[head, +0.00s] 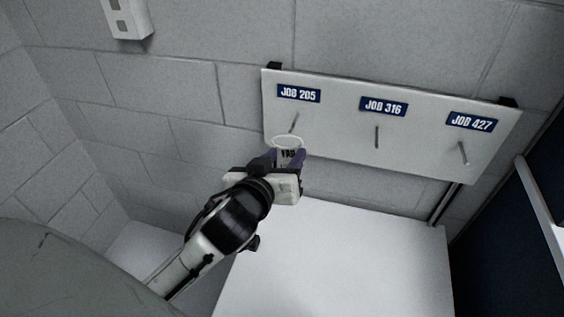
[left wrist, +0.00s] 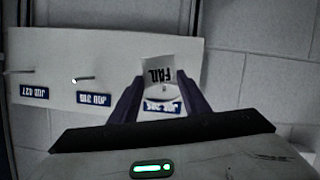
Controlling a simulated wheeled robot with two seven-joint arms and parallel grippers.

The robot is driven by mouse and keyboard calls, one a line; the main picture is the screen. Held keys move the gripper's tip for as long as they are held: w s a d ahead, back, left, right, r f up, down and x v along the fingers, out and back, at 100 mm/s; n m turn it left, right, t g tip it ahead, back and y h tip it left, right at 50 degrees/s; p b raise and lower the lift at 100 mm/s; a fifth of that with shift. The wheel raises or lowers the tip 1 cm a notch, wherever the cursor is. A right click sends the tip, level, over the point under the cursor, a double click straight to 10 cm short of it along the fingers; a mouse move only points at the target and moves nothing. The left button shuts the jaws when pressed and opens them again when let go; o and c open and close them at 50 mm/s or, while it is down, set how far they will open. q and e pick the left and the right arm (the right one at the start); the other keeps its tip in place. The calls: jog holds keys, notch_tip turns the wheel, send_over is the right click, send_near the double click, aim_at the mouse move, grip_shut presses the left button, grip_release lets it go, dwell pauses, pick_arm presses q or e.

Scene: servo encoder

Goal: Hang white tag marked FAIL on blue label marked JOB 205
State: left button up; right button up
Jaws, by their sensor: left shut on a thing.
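My left gripper (head: 288,160) is shut on the white tag marked FAIL (head: 287,156), just below and in front of the JOB 205 peg (head: 294,123). The tag has a pale loop (head: 288,141) at its top, near the lower end of that peg; I cannot tell whether they touch. The blue label marked JOB 205 (head: 298,93) is above the peg on the white board. In the left wrist view the tag (left wrist: 158,72) appears upside down between the fingers (left wrist: 155,98), and the JOB 205 label (left wrist: 162,106) is partly hidden behind the loop. My right gripper is not in view.
The board (head: 340,135) also carries blue labels JOB 316 (head: 383,106) and JOB 427 (head: 471,122), each above an empty peg (head: 377,137) (head: 462,153). A bare white table (head: 340,265) is below. A white box (head: 126,18) is on the wall, upper left.

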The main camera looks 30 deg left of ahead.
aim_at(288, 148)
pick_arm(q)
jog(key=shift+w+a+f+b, duration=0.1)
jog(key=shift+w+a+b, duration=0.1)
jog(key=shift+w, duration=0.65)
jog(key=shift+w+a+f+b, duration=0.15)
jog(key=shift+w+a, duration=0.1)
jog(key=shift+w, duration=0.55)
jog(key=shift+w+a+b, duration=0.2)
jog(key=shift+w, duration=0.65)
jog(key=shift+w+a+f, duration=0.15)
jog(key=shift+w+f, duration=0.15)
jog(key=shift+w, duration=0.35)
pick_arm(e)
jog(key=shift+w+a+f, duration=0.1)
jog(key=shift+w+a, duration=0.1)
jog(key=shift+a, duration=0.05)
pick_arm(q)
jog(key=shift+f, duration=0.1)
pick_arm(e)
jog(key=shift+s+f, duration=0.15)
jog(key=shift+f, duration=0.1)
pick_arm(q)
jog(key=o, duration=1.1)
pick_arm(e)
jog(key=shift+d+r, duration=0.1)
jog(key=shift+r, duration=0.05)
